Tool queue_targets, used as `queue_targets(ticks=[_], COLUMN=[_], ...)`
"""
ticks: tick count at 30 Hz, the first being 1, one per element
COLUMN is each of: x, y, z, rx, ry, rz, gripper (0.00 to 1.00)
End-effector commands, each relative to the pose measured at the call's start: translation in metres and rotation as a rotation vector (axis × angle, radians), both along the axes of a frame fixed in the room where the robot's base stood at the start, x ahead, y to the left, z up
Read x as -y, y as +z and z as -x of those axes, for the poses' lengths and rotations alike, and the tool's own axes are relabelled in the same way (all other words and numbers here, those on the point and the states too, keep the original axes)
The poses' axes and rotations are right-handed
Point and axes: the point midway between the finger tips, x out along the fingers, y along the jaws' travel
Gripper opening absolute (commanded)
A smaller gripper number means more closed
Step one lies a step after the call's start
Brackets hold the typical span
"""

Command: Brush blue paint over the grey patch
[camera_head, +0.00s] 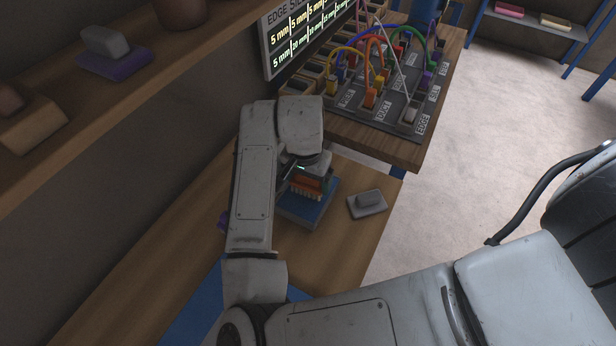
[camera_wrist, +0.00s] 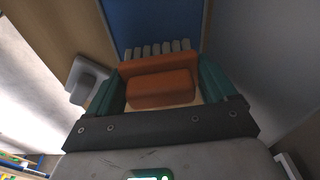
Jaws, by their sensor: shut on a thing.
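My gripper (camera_head: 306,176) is low over the bench and shut on an orange brush-like block. In the wrist view the teal fingers of my gripper (camera_wrist: 165,88) stand on either side of the orange block (camera_wrist: 160,88). A row of pale bristles or teeth (camera_wrist: 158,48) shows along its far edge. The block also shows in the head view (camera_head: 307,186), above or touching a flat blue surface (camera_head: 302,208); I cannot tell which. This blue surface fills the top middle of the wrist view (camera_wrist: 150,20). I cannot make out a grey patch for certain; my arm hides part of the bench.
A grey block on a grey plate (camera_head: 367,204) lies right of the blue surface. A raised wooden stand (camera_head: 400,148) carries a dark board with coloured cables and plugs. A screen stands behind. A shelf (camera_head: 110,85) with blocks overhangs the left. Bare wood (camera_head: 340,245) lies in front.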

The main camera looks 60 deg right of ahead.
Motion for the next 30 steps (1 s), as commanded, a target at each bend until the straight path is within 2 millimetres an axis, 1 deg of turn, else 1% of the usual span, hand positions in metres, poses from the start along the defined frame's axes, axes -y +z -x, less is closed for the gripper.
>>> queue_targets(ticks=[13, 30], x=[0.0001, 0.0000], y=[0.0000, -0.0061], z=[0.0000, 0.0000], rx=[0.000, 0.000], ry=[0.000, 0.000], rz=[0.000, 0.000], gripper=[0.60, 0.60])
